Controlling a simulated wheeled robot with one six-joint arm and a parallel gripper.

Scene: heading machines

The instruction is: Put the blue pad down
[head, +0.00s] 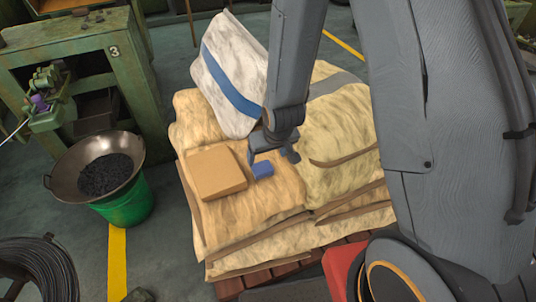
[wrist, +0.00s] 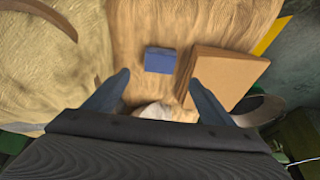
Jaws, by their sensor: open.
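The blue pad (head: 263,169) is a small block lying on a tan sack (head: 250,210), just right of a brown box. It also shows in the wrist view (wrist: 160,60), ahead of the fingertips and between their lines. My gripper (head: 272,157) is just above and behind the pad in the head view. In the wrist view my gripper (wrist: 160,80) has its two fingers spread wide with nothing between them. The pad looks apart from both fingers.
The brown box (head: 216,172) sits close left of the pad. A white sack with a blue stripe (head: 230,80) leans behind. Sacks are stacked on a wooden pallet (head: 270,275). A pan of dark pieces (head: 105,172) on a green bucket (head: 128,205) and a green machine (head: 80,70) stand left.

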